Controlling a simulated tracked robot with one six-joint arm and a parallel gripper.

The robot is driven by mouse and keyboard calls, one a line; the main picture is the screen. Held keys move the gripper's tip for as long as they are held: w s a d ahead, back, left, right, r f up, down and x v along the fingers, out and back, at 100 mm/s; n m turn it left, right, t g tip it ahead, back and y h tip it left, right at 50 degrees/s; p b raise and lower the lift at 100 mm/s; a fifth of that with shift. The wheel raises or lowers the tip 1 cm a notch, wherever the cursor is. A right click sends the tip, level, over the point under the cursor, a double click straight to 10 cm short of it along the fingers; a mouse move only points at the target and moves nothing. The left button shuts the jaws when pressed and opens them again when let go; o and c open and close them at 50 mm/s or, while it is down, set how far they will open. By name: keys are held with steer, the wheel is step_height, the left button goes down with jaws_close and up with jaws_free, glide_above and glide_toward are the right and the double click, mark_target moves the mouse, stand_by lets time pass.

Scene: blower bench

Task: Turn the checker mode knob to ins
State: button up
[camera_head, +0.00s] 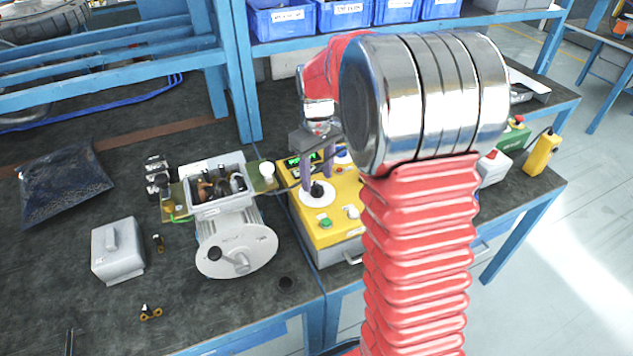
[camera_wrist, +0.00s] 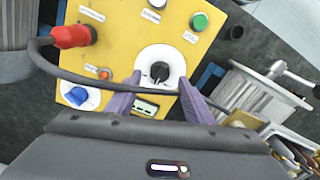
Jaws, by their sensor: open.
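The checker (camera_head: 338,228) is a yellow-topped box on the bench; its yellow panel (camera_wrist: 115,40) fills much of the wrist view. A black knob on a round white dial (camera_head: 318,193) sits on the panel, and it shows in the wrist view (camera_wrist: 160,72). The dial markings are too small to read. My gripper (camera_head: 318,178) is above this knob, with two purple fingers apart. In the wrist view my gripper (camera_wrist: 160,92) has one finger on each side of the dial's near edge; the knob lies between and beyond the tips. I cannot tell contact.
A blue knob (camera_wrist: 76,96), a green button (camera_wrist: 199,22), a small display (camera_wrist: 145,108) and a red plug (camera_wrist: 70,36) with a dark cable are close by. A blower motor (camera_head: 235,250) with an open terminal box stands left of the checker.

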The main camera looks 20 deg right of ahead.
mark_target(316, 184)
step_height(316, 184, up, 10)
steer(key=shift+r, duration=0.2)
steer(key=shift+w, duration=0.1)
stand_by(0.6)
steer(key=s+a+m+t, duration=0.1)
steer(key=s+a, duration=0.4)
steer(key=s, duration=0.7)
steer(key=s+a+r+m+t, duration=0.1)
steer(key=s+a+t, duration=0.3)
steer(key=s, duration=0.8)
steer(key=shift+s+a+r+m+t, duration=0.15)
steer(key=shift+s+a+m+t, duration=0.15)
steer(key=shift+a+m, duration=0.55)
steer(key=shift+a, duration=0.15)
steer(key=shift+c, duration=0.2)
